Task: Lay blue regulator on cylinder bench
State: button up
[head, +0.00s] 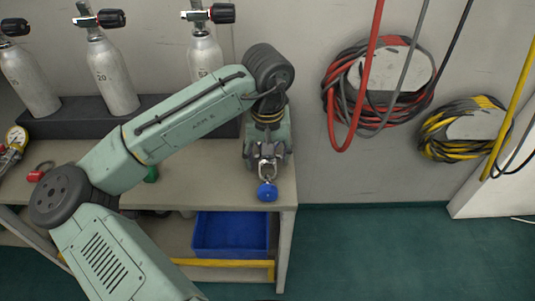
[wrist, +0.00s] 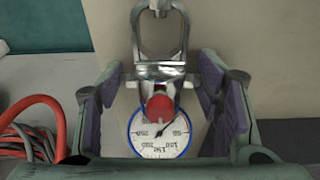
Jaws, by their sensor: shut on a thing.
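The blue regulator (head: 267,192) hangs at my gripper (head: 267,158), over the right end of the cylinder bench (head: 215,182) in the head view. The wrist view shows the regulator's blue-rimmed gauge (wrist: 160,140), a red knob and a metal yoke pointing up the picture. My gripper (wrist: 160,88) is shut on the regulator, with its purple pads on either side of the metal body. The regulator appears held above the bench top near its front right corner. The gap beneath it cannot be told.
Several grey cylinders (head: 112,75) stand in a dark rack at the bench's back. A yellow gauge (head: 16,138) and a red piece (head: 36,176) lie at the left. A blue bin (head: 230,234) is below. Red hoses (head: 340,95) and yellow hoses (head: 465,140) hang right.

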jog(key=o, duration=1.9)
jog(key=shift+c, duration=0.2)
notch_tip(320, 180, up, 12)
jog(key=s, duration=0.1)
jog(key=shift+s, duration=0.3)
